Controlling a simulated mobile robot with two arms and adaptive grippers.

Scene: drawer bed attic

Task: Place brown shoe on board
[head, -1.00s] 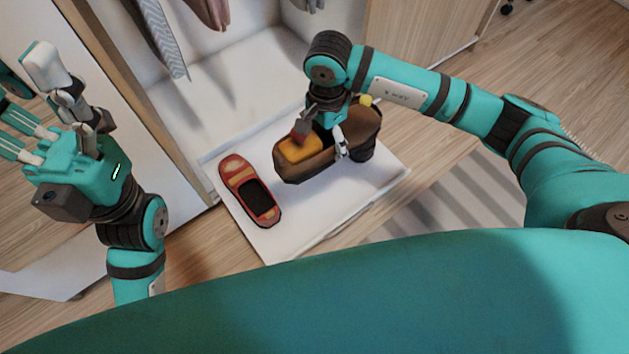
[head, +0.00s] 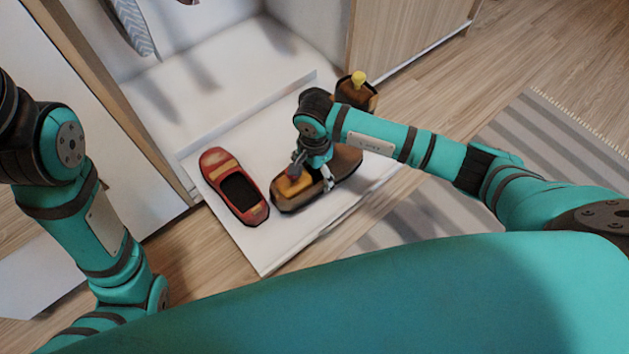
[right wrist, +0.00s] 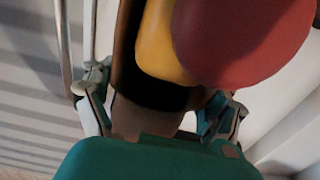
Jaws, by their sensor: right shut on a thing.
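The brown shoe (head: 347,163), with an orange patch near its toe, is beside the red shoe on the right. My right gripper (head: 314,180) is shut on the brown shoe near its opening. In the right wrist view, brown shoe material (right wrist: 145,118) lies between the fingers. The shoe is over the white board (head: 268,250) or resting on it; I cannot tell if it touches. The red shoe (head: 234,187) lies on the board. My left gripper is out of the picture; only its arm shows at the left.
A brown object with a yellow knob (head: 357,90) stands behind the right arm, by the wooden cabinet (head: 405,40). A striped rug (head: 470,190) lies on the floor to the right. The front of the board is bare.

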